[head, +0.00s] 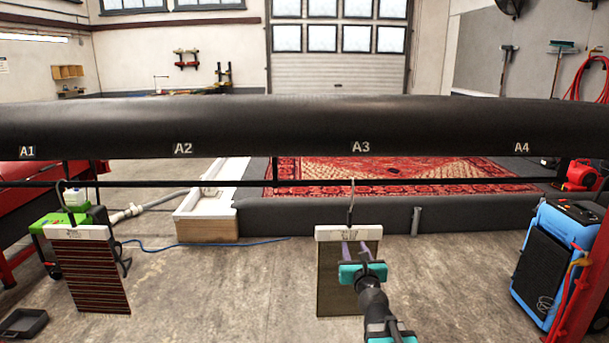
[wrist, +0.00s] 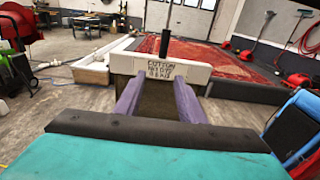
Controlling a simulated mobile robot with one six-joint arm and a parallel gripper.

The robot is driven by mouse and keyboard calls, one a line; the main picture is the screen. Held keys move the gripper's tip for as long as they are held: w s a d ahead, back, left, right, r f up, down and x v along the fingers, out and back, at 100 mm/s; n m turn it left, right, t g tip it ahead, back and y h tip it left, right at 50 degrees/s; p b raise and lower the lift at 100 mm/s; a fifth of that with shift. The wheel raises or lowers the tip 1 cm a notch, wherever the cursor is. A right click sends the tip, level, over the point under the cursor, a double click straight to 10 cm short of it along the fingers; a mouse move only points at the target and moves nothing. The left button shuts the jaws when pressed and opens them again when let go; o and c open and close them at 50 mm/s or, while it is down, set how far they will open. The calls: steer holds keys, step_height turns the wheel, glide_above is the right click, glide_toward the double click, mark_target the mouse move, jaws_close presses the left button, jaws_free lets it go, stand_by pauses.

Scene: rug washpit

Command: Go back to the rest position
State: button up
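My gripper (head: 355,250) is in front of the hanging sample under the A3 mark. Its two purple fingers are spread apart with nothing between them, and they also show in the wrist view (wrist: 158,92). The sample has a white header (head: 348,233) with lettering, and a dark brown panel (head: 337,285) partly hidden by my gripper. It hangs by a hook (head: 351,200) from the thin black rail (head: 230,184). In the wrist view the header (wrist: 161,72) reads "COTTON NO DYE". The fingertips overlap its lower edge; I cannot tell whether they touch it.
A red-striped sample (head: 88,272) hangs under A1. A thick black roller (head: 270,125) crosses above the rail. A blue machine (head: 550,265) and red post stand at right, a green machine (head: 70,235) at left. A red rug (head: 420,176) lies behind. The rail under A2 and A4 is empty.

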steer(key=s+d+f+m+g+h, duration=0.1)
steer(key=s+d+f+m+g, duration=0.35)
steer(key=f, duration=1.05)
steer(key=s+f+m+g+h, duration=0.2)
steer(key=s+f+m, duration=0.55)
steer(key=f, duration=0.65)
steer(key=s+d+f+m+g+h, duration=0.1)
steer(key=s+d+f+m+g, duration=0.25)
steer(key=s+f, duration=0.85)
steer(key=s+a+f+m+g, duration=0.2)
steer(key=s+f+m+g, duration=0.55)
steer(key=s+f, duration=0.6)
steer(key=s+a+m+g+y, duration=0.2)
steer(key=s+a+m, duration=0.1)
steer(key=s+m, duration=0.3)
steer(key=s+a+m+g+y, duration=0.2)
steer(key=s+a+m+g, duration=0.1)
steer(key=s+m, duration=0.4)
steer(key=s+a, duration=0.1)
steer(key=s, duration=0.1)
steer(key=shift+s+a+r, duration=0.3)
steer(key=shift+g, duration=0.25)
